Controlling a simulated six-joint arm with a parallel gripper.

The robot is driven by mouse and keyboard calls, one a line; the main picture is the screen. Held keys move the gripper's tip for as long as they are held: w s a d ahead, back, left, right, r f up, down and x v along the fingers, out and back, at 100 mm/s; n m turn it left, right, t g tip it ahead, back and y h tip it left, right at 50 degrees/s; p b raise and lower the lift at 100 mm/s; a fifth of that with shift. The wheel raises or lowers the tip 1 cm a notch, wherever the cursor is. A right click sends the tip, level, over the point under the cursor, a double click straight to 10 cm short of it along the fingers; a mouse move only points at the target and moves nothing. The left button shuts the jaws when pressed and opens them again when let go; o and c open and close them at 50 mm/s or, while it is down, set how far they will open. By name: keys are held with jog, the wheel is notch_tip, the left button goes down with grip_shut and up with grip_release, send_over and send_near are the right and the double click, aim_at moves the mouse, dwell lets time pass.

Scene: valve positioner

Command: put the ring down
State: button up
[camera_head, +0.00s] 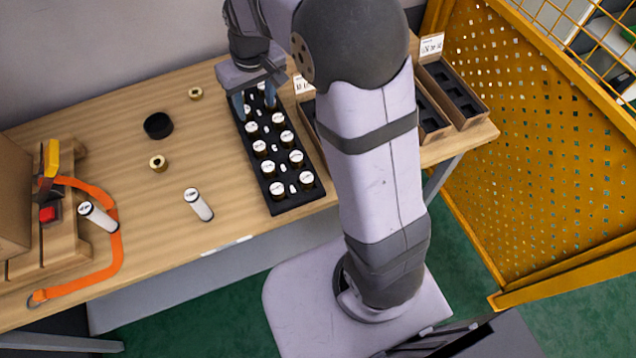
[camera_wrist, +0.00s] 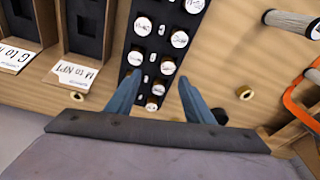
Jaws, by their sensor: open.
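My gripper (camera_head: 254,100) is open over the far end of the black tray (camera_head: 252,158), with its fingers pointing down. In the wrist view my gripper (camera_wrist: 158,84) has its two blue-grey fingers apart, with white-topped pieces of the tray (camera_wrist: 127,60) showing between them. No ring shows held in the fingers. One small brass ring (camera_head: 195,93) lies on the table left of the gripper. Another brass ring (camera_head: 158,163) lies nearer the front; a brass ring also shows in the wrist view (camera_wrist: 245,92). I cannot tell which ring the task means.
A black disc (camera_head: 158,125) and a white cylinder (camera_head: 198,204) are on the table. Another white cylinder (camera_head: 98,217) is by an orange strap (camera_head: 115,250) at the left. Labelled boxes (camera_head: 462,95) stand right of the tray. Bare wood lies between the tray and the black disc.

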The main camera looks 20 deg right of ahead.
jog(key=s+d+f+m+g, duration=0.1)
jog(key=s+d+f, duration=0.1)
jog(key=s, duration=0.9)
jog(key=s+d+f+m+g, duration=0.1)
jog(key=s+d+f, duration=0.2)
jog(key=s, duration=0.8)
jog(key=shift+s+d+h, duration=0.25)
jog(key=shift+s+h, duration=0.05)
jog(key=shift+s, duration=0.1)
jog(key=shift+r, duration=0.1)
jog(key=shift+o, duration=0.7)
jog(key=shift+r, duration=0.1)
